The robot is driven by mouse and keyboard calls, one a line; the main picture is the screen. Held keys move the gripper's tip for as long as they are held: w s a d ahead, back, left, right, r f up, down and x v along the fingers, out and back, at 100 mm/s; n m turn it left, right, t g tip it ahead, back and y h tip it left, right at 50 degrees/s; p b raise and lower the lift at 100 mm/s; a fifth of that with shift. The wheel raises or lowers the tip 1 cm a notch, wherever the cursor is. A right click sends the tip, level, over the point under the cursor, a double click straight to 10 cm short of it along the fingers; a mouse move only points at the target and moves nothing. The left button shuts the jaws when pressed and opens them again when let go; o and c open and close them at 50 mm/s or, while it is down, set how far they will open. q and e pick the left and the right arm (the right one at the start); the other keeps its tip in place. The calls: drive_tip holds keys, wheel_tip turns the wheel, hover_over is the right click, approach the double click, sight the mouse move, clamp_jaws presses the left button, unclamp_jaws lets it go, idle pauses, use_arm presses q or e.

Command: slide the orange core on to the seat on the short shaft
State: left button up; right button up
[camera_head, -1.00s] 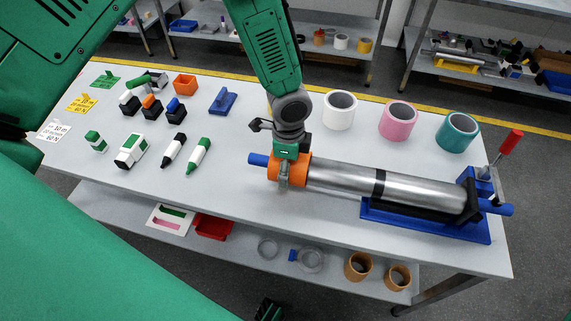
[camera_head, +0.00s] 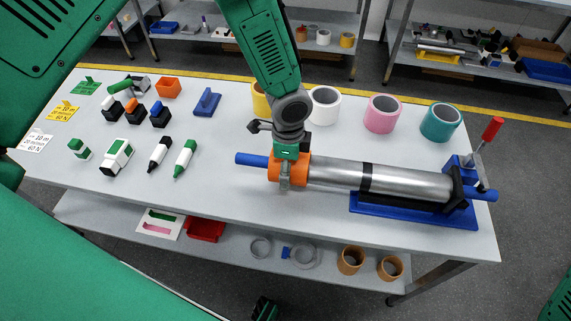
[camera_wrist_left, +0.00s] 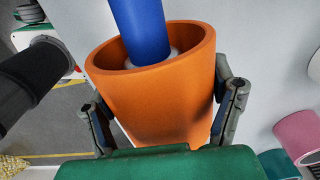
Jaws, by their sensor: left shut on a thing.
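The orange core (camera_head: 292,169) is around the left end of the steel roller (camera_head: 410,183), and the blue shaft (camera_head: 251,159) sticks out of it to the left. In the left wrist view the shaft (camera_wrist_left: 140,30) passes into the core (camera_wrist_left: 155,95), off-centre in its bore, with a pale grey face deeper inside around it. The seat itself is mostly hidden by the core. My left gripper (camera_head: 286,180) is shut on the core, one finger on each side (camera_wrist_left: 163,115).
The roller rests on a blue stand (camera_head: 410,212) with a red-handled clamp (camera_head: 492,130) at right. White (camera_head: 323,106), pink (camera_head: 384,113) and teal (camera_head: 441,121) rolls stand behind it. Markers and blocks lie at left. The table front before the core is clear.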

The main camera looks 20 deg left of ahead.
sight(343, 175)
use_arm(q)
drive_tip(key=shift+w+d, duration=0.2)
drive_tip(key=shift+d, duration=0.4)
drive_tip(key=shift+w+d, duration=0.25)
drive_tip(key=shift+d, duration=0.85)
drive_tip(key=shift+w+d, duration=0.25)
drive_tip(key=shift+d, duration=0.9)
drive_tip(key=shift+w+d, duration=0.25)
drive_tip(key=shift+d, duration=0.85)
drive_tip(key=shift+w+d, duration=0.1)
drive_tip(key=shift+d, duration=0.25)
drive_tip(key=shift+w+d, duration=0.1)
drive_tip(key=shift+d, duration=0.25)
drive_tip(key=shift+w+d+b, duration=0.2)
drive_tip(key=shift+d, duration=0.65)
drive_tip(key=shift+w+d+b, duration=0.2)
drive_tip(key=shift+d, duration=0.65)
